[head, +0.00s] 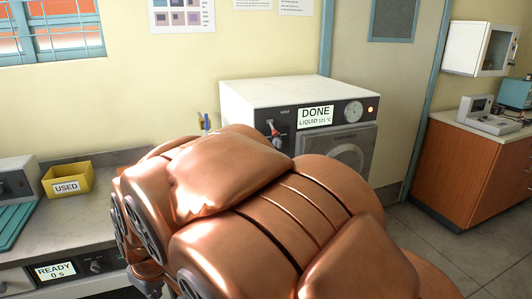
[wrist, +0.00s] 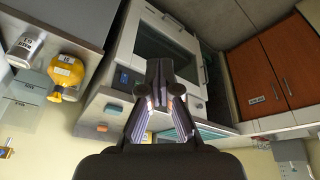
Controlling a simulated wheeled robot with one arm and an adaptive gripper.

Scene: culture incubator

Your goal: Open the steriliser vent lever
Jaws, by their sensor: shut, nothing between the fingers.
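The steriliser (head: 270,92) is a white box on the counter in the head view. Its dark front panel has a display reading "DONE, LIQUID" and a round gauge. The vent lever (head: 273,130) is at the panel's left end, under the word "VENT"; its lower part is close to or behind my arm's edge. My gripper (wrist: 160,68) shows in the wrist view with its fingers together and nothing between them. It is hidden in the head view. I cannot make out the vent lever in the wrist view, so its distance from my gripper is unclear.
My copper-coloured arm covers the middle of the head view. A yellow "USED" bin (head: 67,181) stands on the left counter. A wooden cabinet (head: 468,168) is at right, with open floor before it. The tilted wrist view shows a yellow flask (wrist: 66,72) and a white glass-fronted unit (wrist: 165,42).

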